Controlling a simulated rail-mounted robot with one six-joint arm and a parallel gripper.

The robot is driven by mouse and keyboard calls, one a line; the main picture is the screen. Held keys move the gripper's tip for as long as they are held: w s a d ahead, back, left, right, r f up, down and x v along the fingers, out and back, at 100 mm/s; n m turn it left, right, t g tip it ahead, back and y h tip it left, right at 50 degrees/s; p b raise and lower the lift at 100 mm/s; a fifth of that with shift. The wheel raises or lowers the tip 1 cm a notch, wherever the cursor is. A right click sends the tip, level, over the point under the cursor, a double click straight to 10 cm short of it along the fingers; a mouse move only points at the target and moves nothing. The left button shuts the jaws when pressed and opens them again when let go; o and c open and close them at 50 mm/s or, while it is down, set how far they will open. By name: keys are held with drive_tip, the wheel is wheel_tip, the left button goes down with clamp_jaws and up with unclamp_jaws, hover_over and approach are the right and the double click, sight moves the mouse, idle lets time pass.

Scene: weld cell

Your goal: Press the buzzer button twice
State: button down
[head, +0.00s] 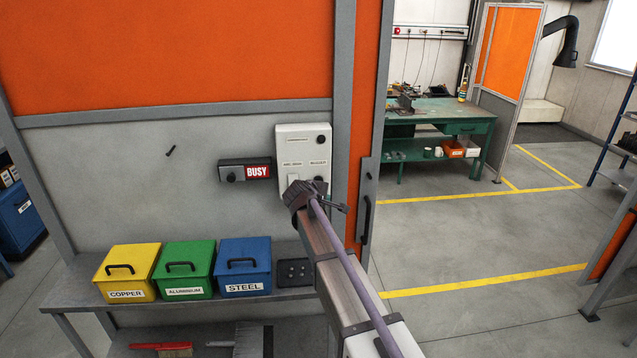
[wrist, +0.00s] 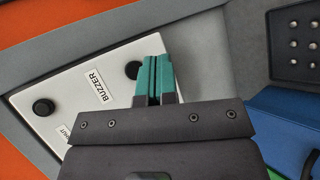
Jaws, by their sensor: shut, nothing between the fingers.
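The white control box (head: 290,140) is on the grey wall panel beside the orange door post. In the wrist view its face (wrist: 75,75) carries a BUZZER label (wrist: 102,87). A round black button (wrist: 132,70), the one below that label on the box, sits right beside my fingertips. My gripper (wrist: 152,62) has teal fingers pressed together with nothing between them. Whether they touch the button I cannot tell.
Another black knob (wrist: 43,107) is higher on the box. Open floor lies to the right.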

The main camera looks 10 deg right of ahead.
drive_tip(key=shift+s, duration=0.85)
drive_tip(key=shift+w, duration=0.15)
drive_tip(key=w, duration=0.8)
drive_tip(key=shift+w+d, duration=0.2)
drive_tip(key=shift+w, duration=0.1)
idle(1.1)
drive_tip(key=shift+w, duration=0.45)
drive_tip(key=shift+w, duration=0.4)
idle(0.4)
idle(0.4)
drive_tip(key=shift+s, duration=0.85)
